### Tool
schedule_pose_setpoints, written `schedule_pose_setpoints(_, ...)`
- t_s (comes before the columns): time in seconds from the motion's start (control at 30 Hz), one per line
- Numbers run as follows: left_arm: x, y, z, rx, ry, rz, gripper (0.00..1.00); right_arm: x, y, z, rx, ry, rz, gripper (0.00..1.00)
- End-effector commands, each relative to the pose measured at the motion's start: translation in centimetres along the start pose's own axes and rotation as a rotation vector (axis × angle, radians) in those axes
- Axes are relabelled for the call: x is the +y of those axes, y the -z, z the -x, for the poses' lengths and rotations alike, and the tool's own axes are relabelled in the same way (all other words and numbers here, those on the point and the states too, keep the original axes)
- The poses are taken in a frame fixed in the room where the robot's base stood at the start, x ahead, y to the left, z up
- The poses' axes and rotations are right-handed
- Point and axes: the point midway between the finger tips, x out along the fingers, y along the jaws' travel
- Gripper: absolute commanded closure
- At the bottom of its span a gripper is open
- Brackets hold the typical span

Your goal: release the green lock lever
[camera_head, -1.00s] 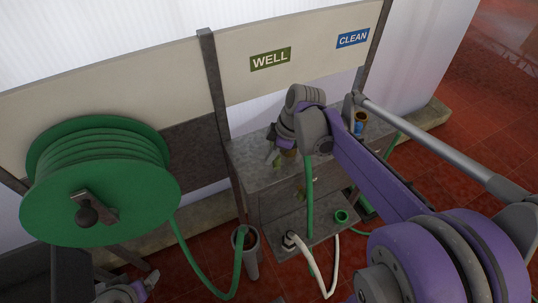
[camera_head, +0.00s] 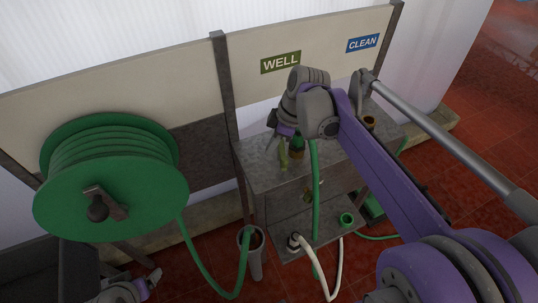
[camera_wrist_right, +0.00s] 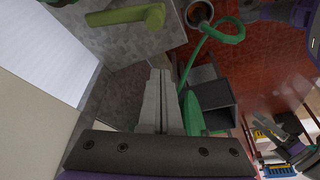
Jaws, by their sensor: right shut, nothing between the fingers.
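The green lock lever (camera_head: 283,153), light green, stands out at the front of the grey bench top in the head view. A light green bar, which looks like the same lever, lies across the top of the right wrist view (camera_wrist_right: 128,15). My right gripper (camera_wrist_right: 160,76) is shut and empty, its fingertips apart from the bar. In the head view my right gripper (camera_head: 272,142) is close above and left of the lever, its fingertips partly hidden. My left gripper (camera_head: 153,277) is low at the lower left, away from the bench; its jaw opening is unclear.
A dark green fitting (camera_head: 297,142) stands just right of the lever. A green hose (camera_head: 315,185) hangs down the bench front. A hose reel (camera_head: 110,185) is at left, a grey tube (camera_head: 254,262) on the floor. A white hose (camera_head: 325,262) is below.

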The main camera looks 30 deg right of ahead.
Motion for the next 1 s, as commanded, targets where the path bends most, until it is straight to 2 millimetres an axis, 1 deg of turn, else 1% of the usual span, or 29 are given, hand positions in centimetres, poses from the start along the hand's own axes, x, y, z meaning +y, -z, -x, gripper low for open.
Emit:
schedule_pose_setpoints(0.03, 0.0, 0.1, 0.1, 0.001, 0.000, 0.000, 0.15, 0.1, 0.0, 1.1, 0.000, -0.001, -0.003, 1.00)
schedule_pose_setpoints(0.1, 0.0, 0.2, 0.1, 0.001, 0.000, 0.000, 0.15, 0.2, 0.0, 2.2, 0.000, 0.000, -0.002, 1.00)
schedule_pose_setpoints(0.2, 0.0, 0.2, 0.2, 0.002, 0.000, 0.000, 0.15, 0.2, 0.0, 3.3, 0.000, 0.001, -0.001, 1.00)
schedule_pose_setpoints(0.3, 0.0, 0.2, 0.2, 0.002, 0.000, 0.000, 0.15, 0.3, 0.0, 3.9, 0.000, 0.001, -0.001, 1.00)
schedule_pose_setpoints(0.87, 0.0, 0.2, 0.2, 0.002, 0.000, 0.000, 0.15, 0.3, 0.0, 4.1, 0.001, 0.001, 0.000, 1.00)
schedule_pose_setpoints(0.97, 0.0, 0.2, 0.2, 0.002, 0.000, 0.000, 0.15, -0.3, 0.0, 3.8, -0.005, -0.008, -0.024, 1.00)
schedule_pose_setpoints(1.0, 0.0, 0.2, 0.2, 0.002, 0.000, 0.000, 0.15, -1.0, 0.0, 3.5, -0.011, -0.018, -0.051, 1.00)
